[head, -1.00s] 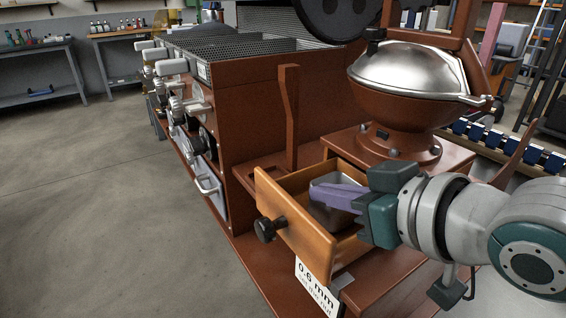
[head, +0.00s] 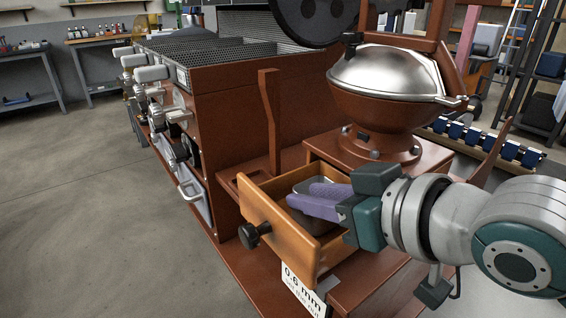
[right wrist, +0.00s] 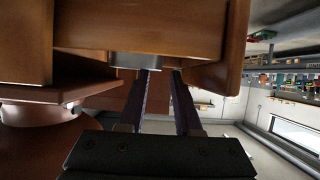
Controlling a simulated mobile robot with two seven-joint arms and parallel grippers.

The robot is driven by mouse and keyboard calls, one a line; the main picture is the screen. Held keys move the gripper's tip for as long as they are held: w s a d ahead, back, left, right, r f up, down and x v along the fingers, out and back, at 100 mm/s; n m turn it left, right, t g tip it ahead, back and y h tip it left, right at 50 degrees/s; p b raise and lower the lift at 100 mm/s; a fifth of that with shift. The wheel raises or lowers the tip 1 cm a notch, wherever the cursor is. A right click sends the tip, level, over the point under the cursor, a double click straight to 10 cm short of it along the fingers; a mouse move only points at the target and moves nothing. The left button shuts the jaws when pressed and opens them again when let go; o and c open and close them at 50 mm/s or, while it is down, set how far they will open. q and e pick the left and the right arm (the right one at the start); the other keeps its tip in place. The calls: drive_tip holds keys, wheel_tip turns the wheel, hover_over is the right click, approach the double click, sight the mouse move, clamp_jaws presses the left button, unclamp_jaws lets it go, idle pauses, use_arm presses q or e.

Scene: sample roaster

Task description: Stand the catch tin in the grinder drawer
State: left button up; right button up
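The catch tin (head: 298,218), a small grey metal tin, stands inside the grinder drawer, apparently upright, and is partly hidden by my fingers. The grinder drawer (head: 277,235) is an orange-brown wooden box with a black knob, pulled out under the grinder. My right gripper (head: 322,199) reaches in from the right, its two purple fingers spread apart at the tin's top. In the right wrist view the fingers (right wrist: 164,78) show a gap between them, and a grey strip of the tin (right wrist: 135,62) shows by their tips. My left gripper is not in view.
The brown grinder with its silver domed bowl (head: 388,72) stands right behind the drawer. A brown upright post (head: 270,120) rises just left of it. A white "0.6 mm" label (head: 302,288) is below the drawer front. The floor at left is clear.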

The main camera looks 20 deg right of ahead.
drive_tip(key=p+v, duration=0.2)
drive_tip(key=v, duration=0.9)
drive_tip(key=s+f+m+g+h, duration=0.1)
drive_tip(key=s+f+g+h, duration=0.1)
drive_tip(key=s+f+g, duration=0.2)
drive_tip(key=s+d+f+m+g+h, duration=0.1)
drive_tip(key=s+f+g+h, duration=0.1)
drive_tip(key=s, duration=0.8)
drive_tip(key=shift+d+f+g, duration=0.25)
drive_tip(key=shift+f+g, duration=0.6)
drive_tip(key=shift+g, duration=0.35)
